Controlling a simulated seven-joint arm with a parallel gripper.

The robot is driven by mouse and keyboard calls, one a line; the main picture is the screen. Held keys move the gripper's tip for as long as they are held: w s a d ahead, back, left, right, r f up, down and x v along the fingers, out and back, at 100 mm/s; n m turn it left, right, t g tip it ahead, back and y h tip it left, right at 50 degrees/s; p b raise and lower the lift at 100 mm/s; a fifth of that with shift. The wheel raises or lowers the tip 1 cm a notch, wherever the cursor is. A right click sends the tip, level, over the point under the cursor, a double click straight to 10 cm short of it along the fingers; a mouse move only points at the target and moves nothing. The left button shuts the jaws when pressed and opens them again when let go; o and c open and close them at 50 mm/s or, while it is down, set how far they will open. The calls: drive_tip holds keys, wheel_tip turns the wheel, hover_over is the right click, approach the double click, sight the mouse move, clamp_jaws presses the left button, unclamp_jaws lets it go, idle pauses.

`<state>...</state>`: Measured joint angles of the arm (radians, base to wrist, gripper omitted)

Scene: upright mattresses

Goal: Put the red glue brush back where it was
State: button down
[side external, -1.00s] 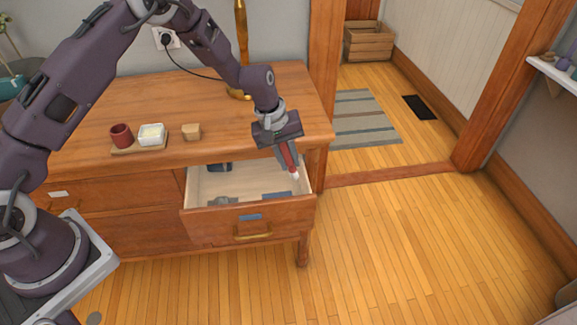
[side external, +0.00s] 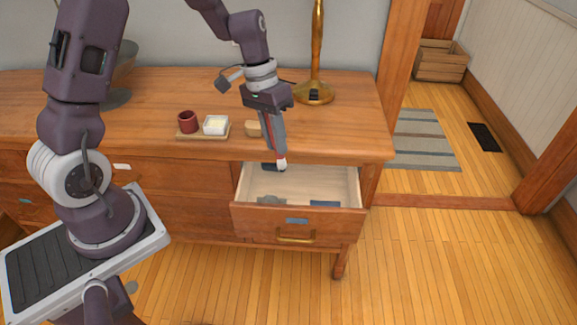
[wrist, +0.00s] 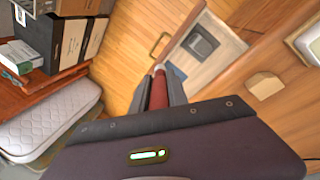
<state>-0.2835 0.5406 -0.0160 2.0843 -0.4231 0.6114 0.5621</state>
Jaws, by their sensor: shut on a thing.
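My gripper (side external: 276,148) is shut on the red glue brush (side external: 272,130), which hangs almost upright with its white tip downward. The tip shows above the back left part of the open drawer (side external: 298,222). In the wrist view the brush (wrist: 158,92) sits between the two fingers of my gripper (wrist: 158,86), its pale tip pointing away from me. The fingers hide part of the brush. A wooden tray (side external: 203,135) on the dresser top holds a red cup (side external: 187,121) and a white dish (side external: 215,125); a small wooden block (side external: 253,129) stands beside it.
A brass lamp base (side external: 315,94) stands on the dresser (side external: 355,120) behind my gripper. The wrist view shows mattresses (wrist: 50,118) and boxes (wrist: 75,42).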

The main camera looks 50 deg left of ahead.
drive_tip(key=s+a+r+y, duration=0.1)
drive_tip(key=s+a+r, duration=0.1)
drive_tip(key=a, duration=0.8)
drive_tip(key=s+a+r+n+y, duration=0.1)
drive_tip(key=s+a+r, duration=0.2)
drive_tip(key=a, duration=0.7)
drive_tip(key=s+a+r+n, duration=0.1)
drive_tip(key=s+a+r, duration=0.2)
drive_tip(key=a, duration=0.7)
drive_tip(key=shift+y, duration=0.4)
drive_tip(key=shift+f, duration=2.25)
drive_tip(key=shift+f, duration=0.1)
drive_tip(key=shift+f, duration=0.5)
drive_tip(key=shift+f, duration=0.1)
